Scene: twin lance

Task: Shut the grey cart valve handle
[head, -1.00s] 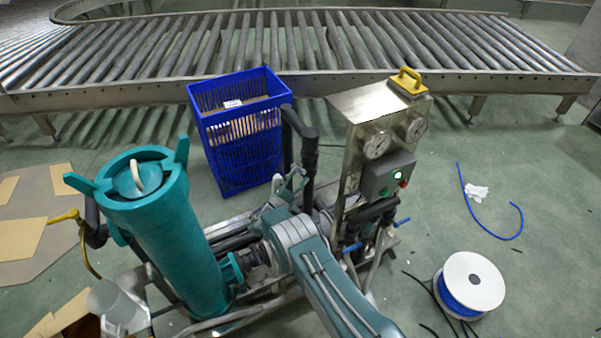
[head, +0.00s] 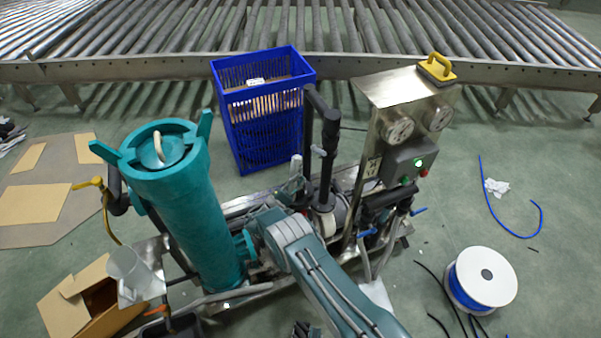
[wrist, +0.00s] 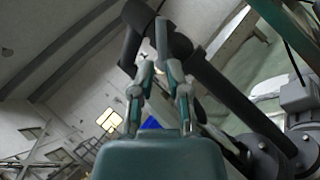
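A pale grey upright lever (head: 296,166), probably the grey valve handle, stands among the cart's pipes in the head view, left of the black vertical pipe. My gripper (head: 291,188) is just below and beside it, small and partly lost among the pipes. In the wrist view my gripper (wrist: 158,68) has its two fingers apart, with a gap between them. A pale narrow piece (wrist: 161,32), likely the same handle, shows at the fingertips in front of a dark pipe. I cannot tell whether the fingers touch it.
A teal tank (head: 190,220) stands left of my arm. A steel gauge panel (head: 395,130) stands to the right, with blue levers (head: 418,211) below. Black pipes (head: 329,145) rise close to the gripper. A blue crate (head: 265,120) is behind. A hose reel (head: 486,275) lies at right.

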